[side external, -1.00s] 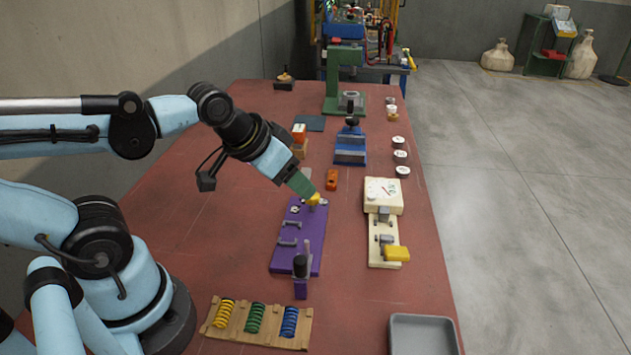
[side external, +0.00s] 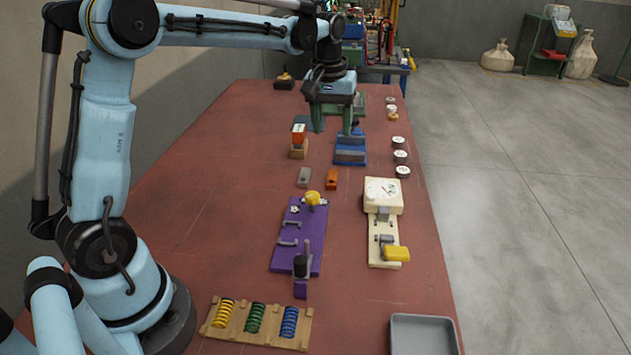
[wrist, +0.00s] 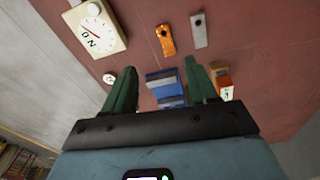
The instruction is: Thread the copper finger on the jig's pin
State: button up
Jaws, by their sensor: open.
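The copper finger, an orange-brown flat bar with a hole near one end, lies on the red table in the side view (side external: 332,180) and in the wrist view (wrist: 166,40). My gripper (side external: 332,124) is open and empty, pointing down above the table beyond the copper finger. Its green fingers also show in the wrist view (wrist: 160,70), apart from everything.
A grey holed bar (side external: 304,177) lies left of the copper finger. A blue fixture (side external: 350,155) stands below and behind my gripper. An orange-and-white box (side external: 299,134) is on the left. A cream dial gauge (side external: 383,195) is on the right. A spring rack (side external: 257,322) and grey tray (side external: 422,318) are in front.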

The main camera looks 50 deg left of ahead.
notch_tip(320, 180, down, 3)
jog(key=w+a+n+g, duration=0.1)
jog(key=w+a+n, duration=0.1)
jog(key=w+a, duration=0.1)
send_over(333, 176)
jog(key=f, duration=0.7)
jog(key=shift+s, duration=0.3)
jog(key=shift+w+f, duration=0.2)
jog(key=shift+f, duration=2.45)
jog(key=shift+c, duration=0.4)
grip_shut()
